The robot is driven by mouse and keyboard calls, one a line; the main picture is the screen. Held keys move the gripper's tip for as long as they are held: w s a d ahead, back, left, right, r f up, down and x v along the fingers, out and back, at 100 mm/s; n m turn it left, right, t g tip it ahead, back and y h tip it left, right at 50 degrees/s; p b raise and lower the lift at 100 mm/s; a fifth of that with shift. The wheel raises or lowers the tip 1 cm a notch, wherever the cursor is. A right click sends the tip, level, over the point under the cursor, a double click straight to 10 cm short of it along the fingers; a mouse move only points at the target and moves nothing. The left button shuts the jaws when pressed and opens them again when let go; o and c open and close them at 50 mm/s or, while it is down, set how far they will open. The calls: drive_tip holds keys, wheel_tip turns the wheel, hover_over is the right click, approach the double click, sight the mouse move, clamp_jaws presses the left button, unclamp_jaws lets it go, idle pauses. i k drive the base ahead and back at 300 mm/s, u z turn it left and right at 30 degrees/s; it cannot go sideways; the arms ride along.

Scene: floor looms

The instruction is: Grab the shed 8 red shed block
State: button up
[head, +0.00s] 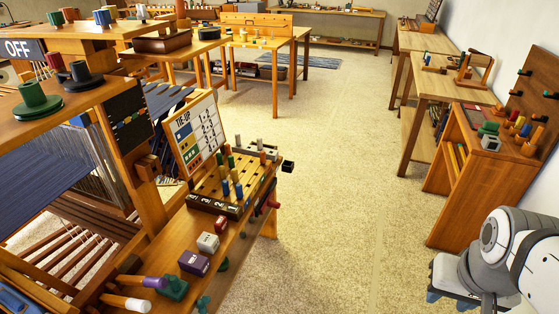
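A small red block (221,224) sits on the wooden ledge of the near loom, just below the numbered peg board (215,204). Any number on it is too small to read. A white block (208,242) and a purple block (194,263) lie in line with it toward the front. My arm shows at the bottom right, far from these blocks. What looks like my gripper (449,297) is at its lower end, with blue-grey tips partly cut off by the picture edge. I cannot tell if it is open or shut. Nothing is visibly held.
The peg board carries several coloured pegs, with a tie-up chart (196,134) behind it. A wooden bench (468,175) stands at right. The carpet (340,210) between is clear.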

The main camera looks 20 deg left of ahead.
sight(221, 225)
drive_tip(key=u, duration=0.45)
drive_tip(key=i, duration=1.25)
drive_tip(key=u, duration=1.3)
drive_tip(key=i, duration=0.5)
drive_tip(key=u, duration=0.05)
drive_tip(key=k, duration=0.7)
drive_tip(key=u, duration=0.2)
drive_tip(key=i, duration=0.7)
drive_tip(key=z, duration=0.05)
